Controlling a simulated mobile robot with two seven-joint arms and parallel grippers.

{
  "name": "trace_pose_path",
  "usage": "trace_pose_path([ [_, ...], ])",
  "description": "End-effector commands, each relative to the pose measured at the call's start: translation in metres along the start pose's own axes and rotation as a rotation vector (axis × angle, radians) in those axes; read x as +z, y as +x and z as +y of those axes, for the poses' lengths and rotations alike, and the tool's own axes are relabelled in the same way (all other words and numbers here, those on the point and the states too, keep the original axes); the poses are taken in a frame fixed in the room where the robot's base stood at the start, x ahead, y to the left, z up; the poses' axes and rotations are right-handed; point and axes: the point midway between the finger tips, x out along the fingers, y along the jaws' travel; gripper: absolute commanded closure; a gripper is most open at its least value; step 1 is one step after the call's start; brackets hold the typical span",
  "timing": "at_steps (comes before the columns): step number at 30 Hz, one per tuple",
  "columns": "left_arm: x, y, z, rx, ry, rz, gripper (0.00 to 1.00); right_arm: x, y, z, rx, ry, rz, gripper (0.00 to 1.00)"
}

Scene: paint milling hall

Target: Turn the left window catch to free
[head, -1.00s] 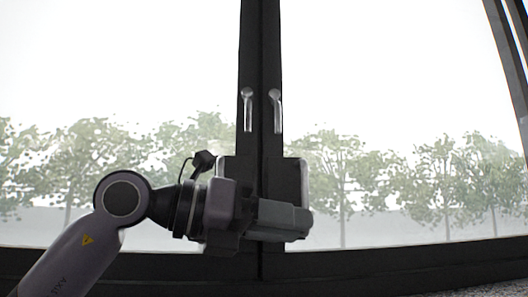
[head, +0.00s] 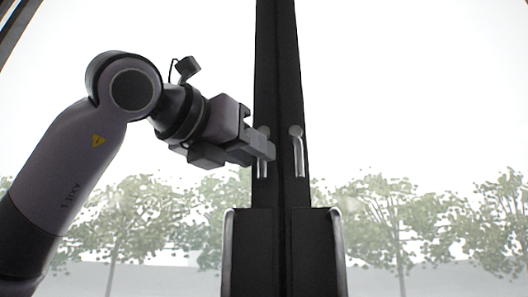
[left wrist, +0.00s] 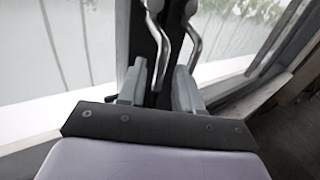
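The left window catch (head: 262,170) is a silver lever on the dark left window stile. Its lower end hangs straight down below my left gripper, which hides part of it. The matching right catch (head: 297,155) also hangs down, just right of the gripper. My left gripper (head: 264,150) is at the height of the left catch, in front of it. In the left wrist view the two grey fingers (left wrist: 158,88) stand apart. The left catch (left wrist: 156,42) shows in line with the gap between them; I cannot tell whether they touch it. The right catch (left wrist: 193,45) rises beyond the right finger.
Dark stiles (head: 280,100) meet in the middle between bright panes. Below the catches are dark blocks (head: 255,250) with pale curved outer edges (head: 340,250). A sill or ledge runs along the right in the left wrist view (left wrist: 250,92).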

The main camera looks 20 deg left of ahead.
Motion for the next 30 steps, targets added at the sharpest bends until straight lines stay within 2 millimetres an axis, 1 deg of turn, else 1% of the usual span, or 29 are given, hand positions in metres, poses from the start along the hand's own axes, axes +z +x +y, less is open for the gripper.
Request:
trace_pose_path([
  [1,0.002,0.009,-0.001,-0.002,0.000,0.003,0.66,-0.004,-0.004,0.000,0.000,0.000,-0.001,0.57],
  [3,0.002,0.017,0.000,-0.002,-0.001,0.003,0.66,-0.007,-0.005,0.000,0.000,0.000,-0.001,0.57],
  [6,0.001,0.026,0.000,-0.001,0.000,0.001,0.66,-0.009,-0.007,0.000,-0.001,0.000,-0.001,0.57],
  [10,0.000,0.031,-0.001,-0.003,0.001,0.000,0.66,-0.009,-0.007,0.000,-0.001,0.000,-0.001,0.57],
  [16,-0.001,0.031,-0.001,-0.003,0.001,0.000,0.66,-0.009,-0.007,0.000,-0.001,0.000,-0.001,0.57],
  [17,0.000,0.031,-0.001,-0.003,0.001,0.000,0.72,-0.009,-0.007,0.000,-0.001,0.000,-0.001,0.57],
  [18,0.000,0.031,-0.001,-0.003,0.001,0.000,0.85,-0.009,-0.007,0.000,-0.001,0.000,-0.001,0.57],
  [19,0.000,0.031,-0.001,-0.003,0.001,0.000,0.95,-0.008,-0.007,0.000,-0.001,0.000,-0.001,0.57],
  [20,0.000,0.031,-0.001,-0.003,0.000,0.000,1.00,-0.008,-0.007,0.000,-0.001,0.000,-0.001,0.57],
  [26,0.000,0.030,-0.001,-0.003,0.002,0.001,1.00,-0.009,-0.007,-0.001,-0.001,0.000,-0.001,0.57],
  [30,0.001,0.025,-0.001,-0.002,0.018,0.010,1.00,-0.009,-0.007,-0.001,-0.001,0.000,-0.002,0.57],
])
